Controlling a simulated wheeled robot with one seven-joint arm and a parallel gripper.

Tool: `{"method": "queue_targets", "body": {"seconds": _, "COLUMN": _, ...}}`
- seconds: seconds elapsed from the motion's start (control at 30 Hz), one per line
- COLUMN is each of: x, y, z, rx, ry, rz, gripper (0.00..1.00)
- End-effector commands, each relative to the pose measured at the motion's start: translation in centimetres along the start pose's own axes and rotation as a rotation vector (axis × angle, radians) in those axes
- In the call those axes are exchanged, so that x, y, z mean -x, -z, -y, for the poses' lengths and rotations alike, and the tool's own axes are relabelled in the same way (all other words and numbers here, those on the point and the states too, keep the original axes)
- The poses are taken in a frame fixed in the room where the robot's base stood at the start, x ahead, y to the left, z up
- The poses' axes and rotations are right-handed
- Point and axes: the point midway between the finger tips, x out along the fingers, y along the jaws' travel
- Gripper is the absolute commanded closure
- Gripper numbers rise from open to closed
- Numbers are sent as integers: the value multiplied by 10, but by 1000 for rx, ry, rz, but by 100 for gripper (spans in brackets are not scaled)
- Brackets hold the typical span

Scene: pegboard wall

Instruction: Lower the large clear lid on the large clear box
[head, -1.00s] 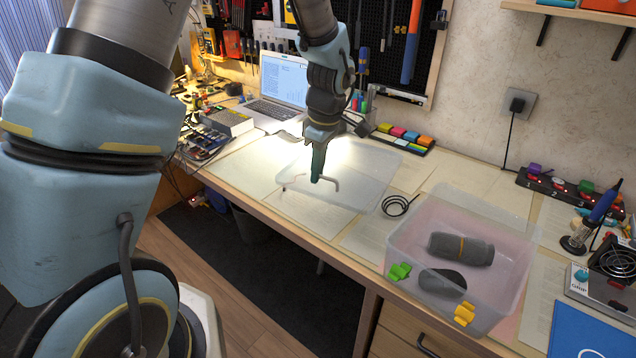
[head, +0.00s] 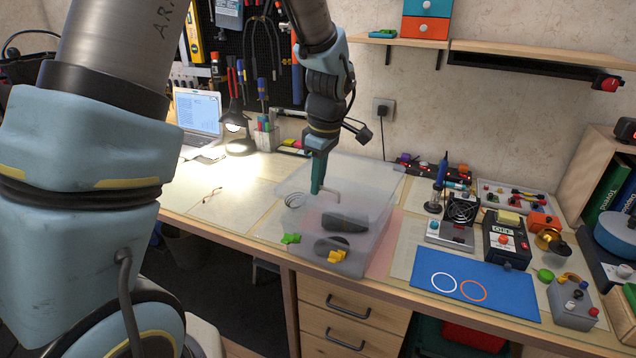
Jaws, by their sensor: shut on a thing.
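The large clear lid (head: 372,180) is a translucent sheet with a small bar handle. My gripper (head: 317,188) points down and is shut on the handle. The lid is over the large clear box (head: 352,268), overlapping it in the picture. Whether the lid touches the box rim, and how well their edges line up, I cannot tell.
The box stands near the desk's front edge, above drawers. A blue mat (head: 473,284) and a soldering station (head: 450,233) lie to the right. Papers (head: 235,202) cover the open desk at left.

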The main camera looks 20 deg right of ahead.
Motion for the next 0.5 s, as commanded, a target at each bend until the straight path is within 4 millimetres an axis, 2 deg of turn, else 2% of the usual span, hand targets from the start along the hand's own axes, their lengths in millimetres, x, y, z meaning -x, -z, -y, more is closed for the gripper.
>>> {"method": "queue_targets", "body": {"seconds": 0.5, "x": -47, "y": -6, "z": 1, "rx": 0, "ry": 1, "rz": 0, "gripper": 100}}
